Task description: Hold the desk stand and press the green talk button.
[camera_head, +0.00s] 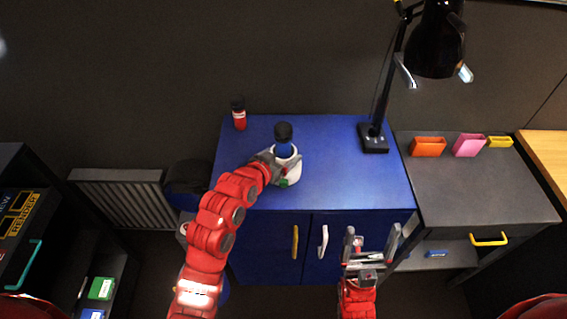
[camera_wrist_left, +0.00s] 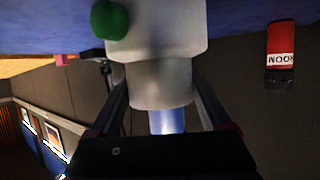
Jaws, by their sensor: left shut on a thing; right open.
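The desk stand (camera_head: 292,173) is pale grey-white and stands upright on the blue cabinet top, with a blue and black piece (camera_head: 284,137) rising from it. The green talk button (camera_head: 283,183) is low on its near side; it also shows in the left wrist view (camera_wrist_left: 110,19), where the picture is upside down. My left gripper (camera_head: 275,160) is shut on the stand's neck (camera_wrist_left: 160,84), one finger on each side. My right gripper (camera_head: 371,240) is open and empty, in front of the cabinet doors, apart from the stand.
A red and black bottle (camera_head: 239,117) stands at the back left of the blue cabinet (camera_head: 345,185). A black lamp (camera_head: 373,138) stands at its back right. The top between stand and lamp is clear. A grey desk (camera_head: 470,190) with small coloured boxes is at the right.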

